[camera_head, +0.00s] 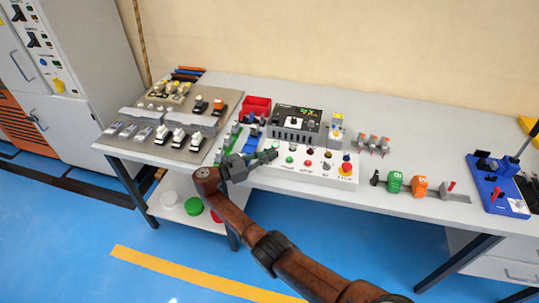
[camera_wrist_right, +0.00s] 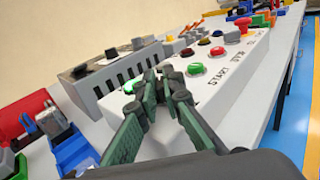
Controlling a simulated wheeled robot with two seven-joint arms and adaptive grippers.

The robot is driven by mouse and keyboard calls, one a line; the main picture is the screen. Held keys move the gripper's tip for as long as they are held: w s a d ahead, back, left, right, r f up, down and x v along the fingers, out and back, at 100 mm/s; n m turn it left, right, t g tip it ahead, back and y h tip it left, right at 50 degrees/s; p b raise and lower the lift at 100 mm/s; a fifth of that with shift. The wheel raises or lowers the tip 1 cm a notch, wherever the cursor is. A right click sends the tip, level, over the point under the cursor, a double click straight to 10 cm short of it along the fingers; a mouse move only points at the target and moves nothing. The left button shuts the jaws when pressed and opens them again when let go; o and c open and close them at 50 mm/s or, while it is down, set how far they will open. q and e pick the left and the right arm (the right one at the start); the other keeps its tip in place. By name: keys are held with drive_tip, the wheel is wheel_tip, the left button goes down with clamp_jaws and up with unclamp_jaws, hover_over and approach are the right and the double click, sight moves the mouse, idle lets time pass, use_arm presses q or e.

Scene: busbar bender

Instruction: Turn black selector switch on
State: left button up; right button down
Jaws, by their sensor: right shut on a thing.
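A white control panel (camera_head: 312,178) stands near the table's front edge, with rows of coloured buttons and knobs. The black selector switch (camera_head: 293,151) sits in its back row, between a lit green lamp (camera_wrist_right: 128,87) and a red button (camera_wrist_right: 187,52). My right gripper (camera_head: 274,154) reaches the left end of the panel. In the right wrist view its two dark green fingers (camera_wrist_right: 161,75) are closed together at the selector switch and mostly hide it. The knob's exact angle cannot be told. My left gripper is not in view.
Right in front of the fingers is a green START button (camera_wrist_right: 195,68). Green and orange blocks (camera_head: 407,185) stand further right. The table's front edge is close.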

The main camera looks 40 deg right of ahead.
drive_tip(key=shift+f, duration=0.1)
drive_tip(key=c, duration=2.1)
unclamp_jaws()
drive_tip(key=a, duration=0.8)
drive_tip(key=w+a, duration=0.1)
drive_tip(key=a, duration=0.2)
drive_tip(key=shift+a, duration=0.4)
